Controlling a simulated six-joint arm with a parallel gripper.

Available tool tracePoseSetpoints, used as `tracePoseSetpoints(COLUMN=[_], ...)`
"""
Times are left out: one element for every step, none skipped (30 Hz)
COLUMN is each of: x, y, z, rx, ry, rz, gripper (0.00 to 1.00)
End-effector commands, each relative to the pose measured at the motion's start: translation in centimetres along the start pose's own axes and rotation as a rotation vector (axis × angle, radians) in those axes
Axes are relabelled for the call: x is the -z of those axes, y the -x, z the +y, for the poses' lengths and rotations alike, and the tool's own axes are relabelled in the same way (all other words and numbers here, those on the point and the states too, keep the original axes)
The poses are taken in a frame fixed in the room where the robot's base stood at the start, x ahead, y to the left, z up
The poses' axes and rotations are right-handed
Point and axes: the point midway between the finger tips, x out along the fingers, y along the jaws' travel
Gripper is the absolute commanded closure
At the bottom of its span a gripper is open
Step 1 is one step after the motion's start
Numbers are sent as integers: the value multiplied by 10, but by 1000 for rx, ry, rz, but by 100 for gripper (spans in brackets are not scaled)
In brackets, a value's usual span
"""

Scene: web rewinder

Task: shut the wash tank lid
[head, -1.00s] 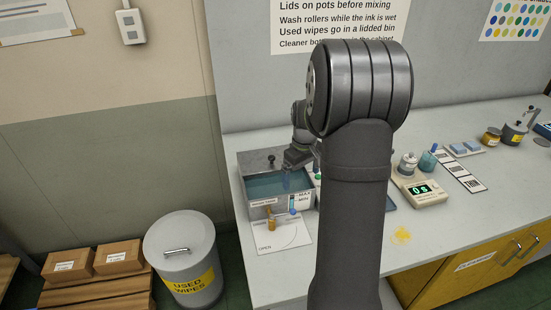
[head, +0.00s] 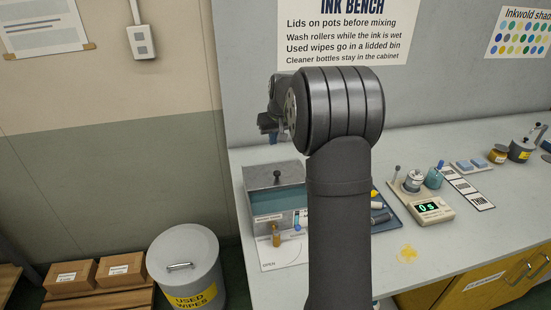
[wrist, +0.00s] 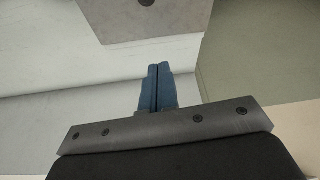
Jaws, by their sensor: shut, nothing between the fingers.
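The wash tank (head: 262,222) is a grey box on the left end of the bench. Teal liquid shows in its front part, so it stands open. Its grey lid (head: 258,178), with a dark knob, is at the tank's rear; I cannot tell its exact tilt. My gripper (head: 272,139) is raised above and behind the tank, clear of the lid and partly hidden by my arm. In the wrist view my blue fingers (wrist: 158,70) are shut together and empty. A grey plate, probably the lid (wrist: 145,18), shows at the top there, apart from the fingertips.
A blue tray (head: 393,224) and a scale (head: 432,209) lie to the right. A used-wipes bin (head: 185,250) stands on the floor at left.

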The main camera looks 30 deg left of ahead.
Motion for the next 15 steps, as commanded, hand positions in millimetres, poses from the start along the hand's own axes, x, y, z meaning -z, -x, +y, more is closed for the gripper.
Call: tracePoseSetpoints(x=[0,-1,-1,-1,-2,-2,-2,-2,-2,-2,-2,-2,-2,-2,-2], y=[-6,-10,-16,-20,-26,-35,-41,-48,-57,-63,-70,-79,-85,-92,-100], z=[0,0,0,0,0,0,0,0,0,0,0,0,0,0,0], rx=[1,1,1,1,1,1,1,1,2,1,1,1,1,1,1], ry=[-1,-1,-1,-1,0,0,0,0,0,0,1,1,1,1,1], rz=[-3,-4,-4,-4,-5,-6,-6,-6,-7,-6,-6,-7,-6,-6,-6], gripper=[100,100,100,100,100,100,100,100,100,100,100,100,100,100,100])
